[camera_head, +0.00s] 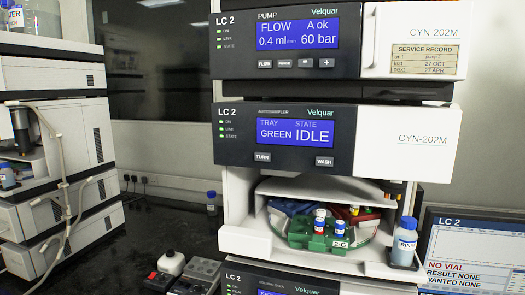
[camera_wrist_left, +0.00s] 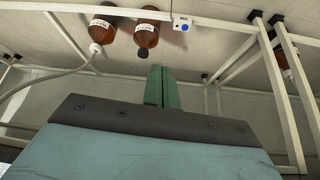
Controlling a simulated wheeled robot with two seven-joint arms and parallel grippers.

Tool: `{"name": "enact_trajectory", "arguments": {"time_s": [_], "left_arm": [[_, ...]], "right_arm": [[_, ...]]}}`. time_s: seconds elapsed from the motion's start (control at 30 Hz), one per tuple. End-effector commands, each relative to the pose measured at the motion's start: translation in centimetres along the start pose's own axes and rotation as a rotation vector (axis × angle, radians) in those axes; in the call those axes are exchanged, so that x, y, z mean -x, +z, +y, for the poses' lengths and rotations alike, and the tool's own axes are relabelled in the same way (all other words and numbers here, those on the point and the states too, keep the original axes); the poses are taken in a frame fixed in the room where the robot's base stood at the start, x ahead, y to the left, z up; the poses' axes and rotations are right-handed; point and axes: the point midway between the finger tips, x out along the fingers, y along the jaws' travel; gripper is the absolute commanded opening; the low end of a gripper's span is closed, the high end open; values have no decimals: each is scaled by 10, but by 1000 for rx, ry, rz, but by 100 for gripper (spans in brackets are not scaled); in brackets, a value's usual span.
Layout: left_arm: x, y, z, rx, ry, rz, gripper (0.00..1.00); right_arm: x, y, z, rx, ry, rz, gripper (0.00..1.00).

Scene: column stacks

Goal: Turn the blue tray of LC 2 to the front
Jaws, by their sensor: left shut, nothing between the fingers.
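The LC 2 autosampler (camera_head: 288,137) is in the head view, and its display (camera_head: 292,132) reads TRAY GREEN, STATE IDLE. The TURN button (camera_head: 262,157) is below the display at left, with the WASH button (camera_head: 324,161) to its right. In the open bay below, the green tray (camera_head: 318,243), labelled 2-G, is at the front with several vials. The blue tray (camera_head: 287,207) is behind it at left, partly hidden. A red tray (camera_head: 366,215) is behind at right. My left gripper (camera_wrist_left: 155,86) shows only in the left wrist view, shut and empty, away from these things. My right gripper is not seen.
The LC 2 pump (camera_head: 300,38) is above the autosampler. A labelled bottle (camera_head: 404,243) stands at the bay's right. A monitor (camera_head: 470,250) reads NO VIAL. Another stack (camera_head: 62,160) stands at left. Brown bottles (camera_wrist_left: 146,37) and a white frame (camera_wrist_left: 285,90) show in the wrist view.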

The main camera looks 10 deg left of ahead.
Motion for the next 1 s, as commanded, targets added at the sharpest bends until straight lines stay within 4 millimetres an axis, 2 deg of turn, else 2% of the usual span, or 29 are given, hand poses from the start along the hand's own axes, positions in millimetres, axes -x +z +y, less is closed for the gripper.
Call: {"name": "enact_trajectory", "arguments": {"time_s": [0.03,0.1,0.27,0.5,0.67,0.8,1.0], "left_arm": [[5,-29,-5,2,0,50,0],[12,-64,-8,2,4,111,0],[33,-141,-15,1,16,252,0],[84,-249,-19,-11,46,463,0],[129,-315,-18,-26,71,605,0],[173,-366,-15,-43,95,726,0],[237,-423,-8,-73,132,881,0]], "right_arm": [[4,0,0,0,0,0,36],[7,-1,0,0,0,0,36],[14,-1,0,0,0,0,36],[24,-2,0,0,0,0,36],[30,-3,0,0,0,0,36],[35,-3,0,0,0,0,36],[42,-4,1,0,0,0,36]]}}
